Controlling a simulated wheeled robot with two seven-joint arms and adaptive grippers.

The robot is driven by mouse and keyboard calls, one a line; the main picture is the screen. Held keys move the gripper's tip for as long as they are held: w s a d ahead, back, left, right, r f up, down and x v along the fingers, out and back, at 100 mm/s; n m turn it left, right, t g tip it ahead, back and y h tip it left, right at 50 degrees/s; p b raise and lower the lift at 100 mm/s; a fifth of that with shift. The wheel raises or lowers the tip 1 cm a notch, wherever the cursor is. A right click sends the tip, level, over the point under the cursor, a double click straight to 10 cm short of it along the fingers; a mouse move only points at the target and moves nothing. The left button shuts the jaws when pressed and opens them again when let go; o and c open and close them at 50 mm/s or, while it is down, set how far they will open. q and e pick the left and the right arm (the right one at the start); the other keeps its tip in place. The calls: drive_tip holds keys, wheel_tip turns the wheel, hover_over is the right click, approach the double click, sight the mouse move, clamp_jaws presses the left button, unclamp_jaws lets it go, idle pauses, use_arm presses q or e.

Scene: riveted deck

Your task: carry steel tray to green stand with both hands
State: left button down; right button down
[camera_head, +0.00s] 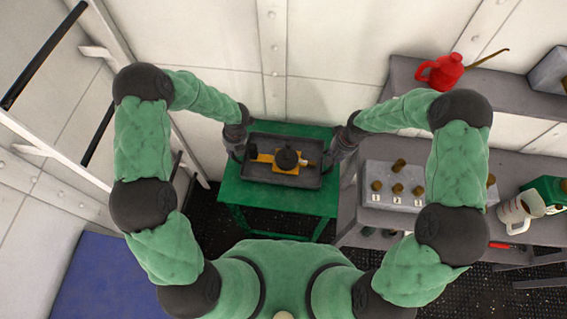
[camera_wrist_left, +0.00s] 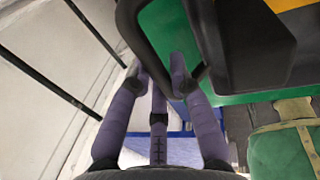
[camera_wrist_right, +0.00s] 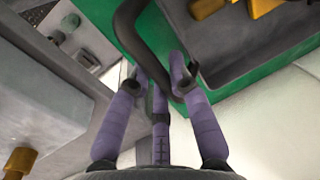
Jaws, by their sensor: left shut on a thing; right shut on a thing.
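The dark steel tray (camera_head: 262,174) is over the top of the green stand (camera_head: 232,192). I cannot tell whether it rests on the stand or hangs just above it. A yellow and black object (camera_head: 287,160) lies in the tray. My left gripper (camera_head: 237,154) is shut on the tray's left handle, a dark bar that shows in the left wrist view (camera_wrist_left: 150,45). My right gripper (camera_head: 332,160) is shut on the right handle, which shows in the right wrist view (camera_wrist_right: 135,45). The stand's green top also shows in both wrist views.
A grey bench (camera_head: 350,205) stands close on the right with a grey block of numbered brass knobs (camera_head: 395,186), a white jug (camera_head: 515,212) and a green box (camera_head: 546,190). A red oil can (camera_head: 441,72) is on the shelf behind. A blue mat (camera_head: 95,280) lies at lower left.

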use_arm(q)
drive_tip(key=shift+f, duration=0.25)
use_arm(e)
drive_tip(key=shift+f, duration=0.25)
use_arm(q)
drive_tip(key=c, duration=1.5)
unclamp_jaws()
use_arm(e)
drive_tip(key=c, duration=1.5)
unclamp_jaws()
drive_tip(key=shift+f, duration=0.1)
use_arm(q)
drive_tip(key=o, duration=0.4)
drive_tip(key=shift+c, duration=0.2)
use_arm(e)
drive_tip(key=o, duration=0.4)
drive_tip(key=shift+c, duration=0.2)
drive_tip(key=shift+d+r, duration=0.15)
drive_tip(key=shift+r, duration=0.45)
use_arm(q)
drive_tip(key=v, duration=1.2)
use_arm(e)
wheel_tip(320, 180, up, 11)
drive_tip(key=d, duration=0.2)
drive_tip(key=shift+s+f, duration=0.1)
drive_tip(key=shift+f, duration=0.05)
